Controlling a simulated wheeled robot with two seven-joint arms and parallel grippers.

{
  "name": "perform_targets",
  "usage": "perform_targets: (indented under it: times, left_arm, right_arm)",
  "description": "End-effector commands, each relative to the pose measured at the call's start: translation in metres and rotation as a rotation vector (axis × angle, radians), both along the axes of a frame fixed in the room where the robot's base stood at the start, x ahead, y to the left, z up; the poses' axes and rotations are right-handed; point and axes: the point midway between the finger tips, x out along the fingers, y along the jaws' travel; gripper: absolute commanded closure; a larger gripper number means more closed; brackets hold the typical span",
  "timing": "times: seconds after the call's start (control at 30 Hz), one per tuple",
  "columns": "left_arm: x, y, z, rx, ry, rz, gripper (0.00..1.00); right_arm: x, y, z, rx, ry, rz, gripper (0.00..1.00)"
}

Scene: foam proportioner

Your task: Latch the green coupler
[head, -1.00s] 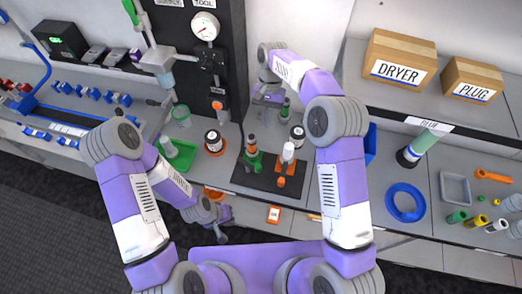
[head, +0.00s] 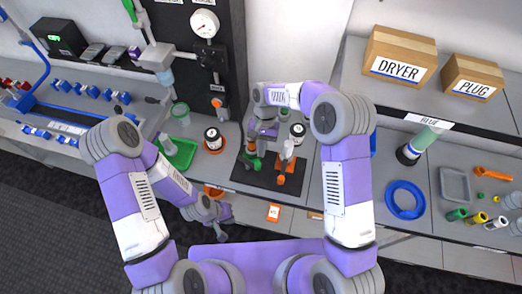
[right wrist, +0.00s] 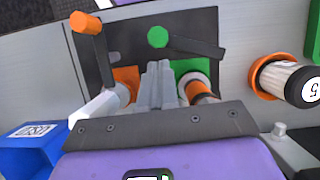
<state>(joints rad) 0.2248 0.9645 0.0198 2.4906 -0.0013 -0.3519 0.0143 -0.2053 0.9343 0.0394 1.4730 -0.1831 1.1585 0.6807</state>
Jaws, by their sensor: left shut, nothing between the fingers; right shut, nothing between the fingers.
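The green coupler (head: 250,161) stands on a black plate (head: 262,177), partly hidden by my right gripper. In the right wrist view its green base (right wrist: 188,68) and a dark lever with a green knob (right wrist: 158,37) show on the plate. My right gripper (head: 262,152) is above the plate between the green and orange couplers; its shut, empty fingers also show in the right wrist view (right wrist: 160,70), below the green knob. Contact with the lever cannot be told. My left gripper (head: 222,236) is shut and empty at the bench's front edge, away from the couplers.
The orange coupler (head: 283,165) stands right of the green one, its lever with an orange knob (right wrist: 85,22) raised in the wrist view. A bottle in an orange ring (head: 213,140) and a green tray (head: 180,153) lie left.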

Motion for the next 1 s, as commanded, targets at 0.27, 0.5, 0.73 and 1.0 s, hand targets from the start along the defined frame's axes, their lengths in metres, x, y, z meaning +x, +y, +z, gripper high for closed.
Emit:
perform_targets:
  times: [0.27, 0.5, 0.73, 1.0]
  left_arm:
    - [0.000, 0.000, 0.001, 0.000, 0.000, 0.000, 1.00]
    - [0.000, 0.000, 0.001, 0.000, 0.000, 0.000, 1.00]
    - [0.000, 0.000, 0.001, 0.000, 0.000, 0.000, 1.00]
    - [0.000, 0.000, 0.001, 0.000, 0.000, 0.000, 1.00]
  right_arm:
    - [-0.011, 0.003, 0.000, -0.001, -0.001, -0.001, 1.00]
    - [-0.011, 0.003, 0.000, 0.001, 0.000, -0.001, 1.00]
    - [-0.012, 0.003, 0.000, 0.000, 0.000, -0.022, 1.00]
    - [-0.014, 0.003, 0.001, 0.001, -0.001, -0.070, 1.00]
